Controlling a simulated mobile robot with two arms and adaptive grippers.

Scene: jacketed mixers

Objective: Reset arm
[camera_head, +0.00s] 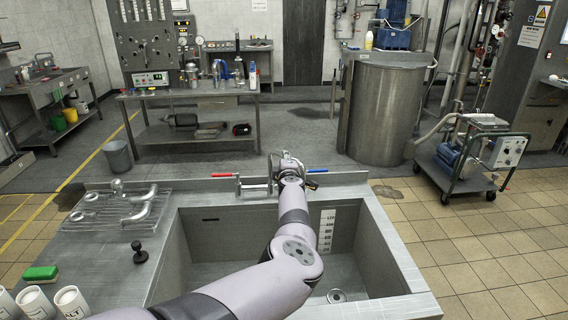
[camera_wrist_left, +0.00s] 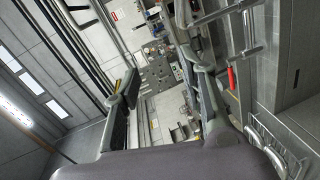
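My left arm (camera_head: 292,245) comes in from the bottom left of the head view and stretches forward over the sink. Its wrist and gripper (camera_head: 289,160) are at the sink's back edge, near the tap, small and mostly hidden behind the arm. In the left wrist view my left gripper (camera_wrist_left: 165,98) has its two fingers wide apart. Nothing is between them but the distant room. My right arm and gripper show in neither view.
The metal sink (camera_head: 190,262) has a red tap handle (camera_head: 222,175) and a blue one (camera_head: 317,170) close to my wrist. A wire rack (camera_head: 110,222), a green sponge (camera_head: 40,273) and white containers (camera_head: 72,302) stand on the left.

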